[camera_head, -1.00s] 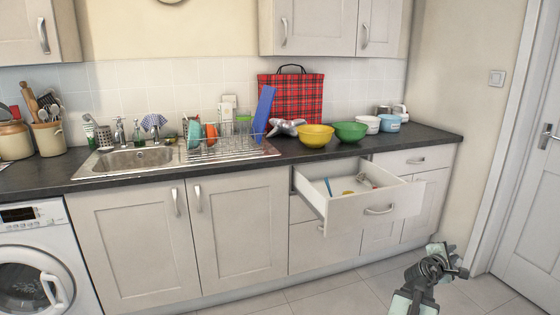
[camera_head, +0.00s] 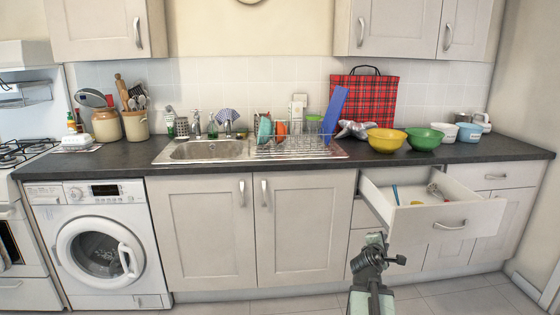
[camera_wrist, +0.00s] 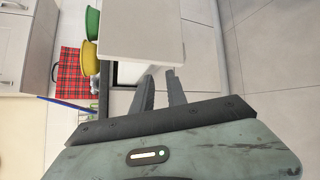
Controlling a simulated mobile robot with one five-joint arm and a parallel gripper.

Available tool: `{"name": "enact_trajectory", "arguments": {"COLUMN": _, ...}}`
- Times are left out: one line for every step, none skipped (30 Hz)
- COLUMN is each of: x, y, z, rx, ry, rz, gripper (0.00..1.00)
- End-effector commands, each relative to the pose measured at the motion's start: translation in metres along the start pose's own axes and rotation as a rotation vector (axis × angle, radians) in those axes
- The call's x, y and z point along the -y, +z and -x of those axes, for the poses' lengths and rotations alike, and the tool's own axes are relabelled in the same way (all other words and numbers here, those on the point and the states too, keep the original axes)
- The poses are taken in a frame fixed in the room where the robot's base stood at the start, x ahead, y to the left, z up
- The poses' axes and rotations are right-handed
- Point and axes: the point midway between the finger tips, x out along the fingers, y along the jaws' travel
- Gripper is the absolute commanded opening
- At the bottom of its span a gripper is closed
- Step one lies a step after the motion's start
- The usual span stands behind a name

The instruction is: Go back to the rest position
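My gripper (camera_wrist: 159,76) shows in the wrist view with its two fingers apart and nothing seen between them. In the head view my arm is folded low at the bottom, in front of the base cabinets and just left of the open drawer (camera_head: 443,220). The drawer is pulled out and holds a blue item (camera_head: 395,195) and a few other small utensils. In the wrist view the drawer front (camera_wrist: 140,30) shows beyond the fingers; I cannot tell how close it is.
The washing machine (camera_head: 100,245) stands under the counter (camera_head: 130,155) at left, its door shut. A dish rack (camera_head: 295,147), yellow bowl (camera_head: 387,140) and green bowl (camera_head: 424,138) stand on the counter. Tiled floor (camera_head: 440,300) is clear at the bottom right.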

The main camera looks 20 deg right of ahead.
Motion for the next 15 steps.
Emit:
{"name": "enact_trajectory", "arguments": {"x": -0.008, "y": -0.047, "z": 0.014, "rx": -0.060, "ry": -0.009, "rz": -0.027, "gripper": 0.18}}
{"name": "enact_trajectory", "arguments": {"x": -0.010, "y": -0.072, "z": 0.023, "rx": -0.092, "ry": -0.023, "rz": -0.050, "gripper": 0.18}}
{"name": "enact_trajectory", "arguments": {"x": -0.012, "y": -0.105, "z": 0.037, "rx": -0.133, "ry": -0.047, "rz": -0.084, "gripper": 0.18}}
{"name": "enact_trajectory", "arguments": {"x": -0.012, "y": -0.129, "z": 0.048, "rx": -0.165, "ry": -0.068, "rz": -0.111, "gripper": 0.18}}
{"name": "enact_trajectory", "arguments": {"x": -0.011, "y": -0.153, "z": 0.060, "rx": -0.195, "ry": -0.094, "rz": -0.140, "gripper": 0.18}}
{"name": "enact_trajectory", "arguments": {"x": -0.008, "y": -0.183, "z": 0.077, "rx": -0.233, "ry": -0.133, "rz": -0.179, "gripper": 0.18}}
{"name": "enact_trajectory", "arguments": {"x": -0.005, "y": -0.206, "z": 0.091, "rx": -0.261, "ry": -0.168, "rz": -0.210, "gripper": 0.18}}
{"name": "enact_trajectory", "arguments": {"x": -0.001, "y": -0.228, "z": 0.106, "rx": -0.287, "ry": -0.206, "rz": -0.241, "gripper": 0.18}}
{"name": "enact_trajectory", "arguments": {"x": 0.006, "y": -0.255, "z": 0.126, "rx": -0.317, "ry": -0.263, "rz": -0.282, "gripper": 0.18}}
{"name": "enact_trajectory", "arguments": {"x": 0.013, "y": -0.274, "z": 0.143, "rx": -0.337, "ry": -0.310, "rz": -0.313, "gripper": 0.18}}
{"name": "enact_trajectory", "arguments": {"x": 0.020, "y": -0.291, "z": 0.159, "rx": -0.355, "ry": -0.360, "rz": -0.344, "gripper": 0.18}}
{"name": "enact_trajectory", "arguments": {"x": 0.030, "y": -0.313, "z": 0.181, "rx": -0.372, "ry": -0.430, "rz": -0.385, "gripper": 0.18}}
{"name": "enact_trajectory", "arguments": {"x": 0.038, "y": -0.326, "z": 0.197, "rx": -0.379, "ry": -0.484, "rz": -0.413, "gripper": 0.18}}
{"name": "enact_trajectory", "arguments": {"x": 0.047, "y": -0.338, "z": 0.213, "rx": -0.383, "ry": -0.538, "rz": -0.441, "gripper": 0.18}}
{"name": "enact_trajectory", "arguments": {"x": 0.058, "y": -0.351, "z": 0.233, "rx": -0.382, "ry": -0.611, "rz": -0.475, "gripper": 0.18}}
